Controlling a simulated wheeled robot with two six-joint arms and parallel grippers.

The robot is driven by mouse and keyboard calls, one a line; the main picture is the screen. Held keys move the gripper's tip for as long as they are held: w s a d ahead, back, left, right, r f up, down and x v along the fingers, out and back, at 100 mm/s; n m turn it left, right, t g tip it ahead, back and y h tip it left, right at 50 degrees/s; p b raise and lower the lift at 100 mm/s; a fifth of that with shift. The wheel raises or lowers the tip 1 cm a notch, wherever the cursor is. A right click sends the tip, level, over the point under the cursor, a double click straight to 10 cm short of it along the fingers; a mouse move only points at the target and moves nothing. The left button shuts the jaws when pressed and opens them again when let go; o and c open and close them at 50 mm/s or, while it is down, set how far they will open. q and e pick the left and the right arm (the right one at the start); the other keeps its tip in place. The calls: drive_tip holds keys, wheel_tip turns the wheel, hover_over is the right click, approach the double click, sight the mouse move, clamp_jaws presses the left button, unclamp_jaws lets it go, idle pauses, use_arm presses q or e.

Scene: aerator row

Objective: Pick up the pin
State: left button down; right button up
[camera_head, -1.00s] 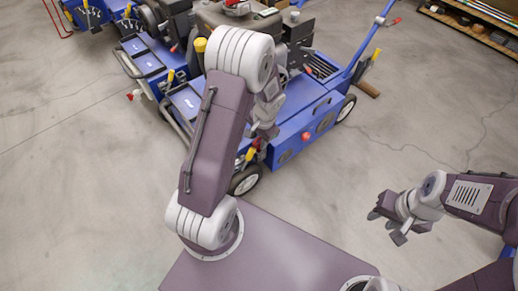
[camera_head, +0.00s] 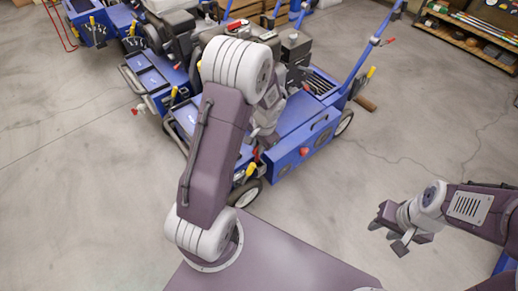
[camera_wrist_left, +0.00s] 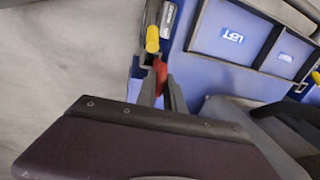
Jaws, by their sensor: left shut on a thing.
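The pin (camera_wrist_left: 160,76) shows a red end between the tips of my left gripper (camera_wrist_left: 160,92) in the left wrist view. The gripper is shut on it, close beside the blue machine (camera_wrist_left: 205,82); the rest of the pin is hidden. In the head view my left gripper (camera_head: 259,148) is at the near corner of the blue machine (camera_head: 300,140), above its front wheel and partly hidden by my arm. I cannot tell whether the pin is still seated in the machine. My right gripper (camera_head: 389,228) is open and empty over bare floor at the right.
A yellow handle (camera_wrist_left: 152,40) stands just beyond the pin in the left wrist view. A red knob (camera_head: 304,151) sits on the machine's side. More blue machines (camera_head: 90,20) stand behind at the left. A shelf (camera_head: 470,30) is at the back right.

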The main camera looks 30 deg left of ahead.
use_arm(q)
wheel_tip(320, 180, up, 13)
drive_tip(key=p, duration=0.6)
drive_tip(key=shift+f+p, duration=0.2)
drive_tip(key=shift+p, duration=0.1)
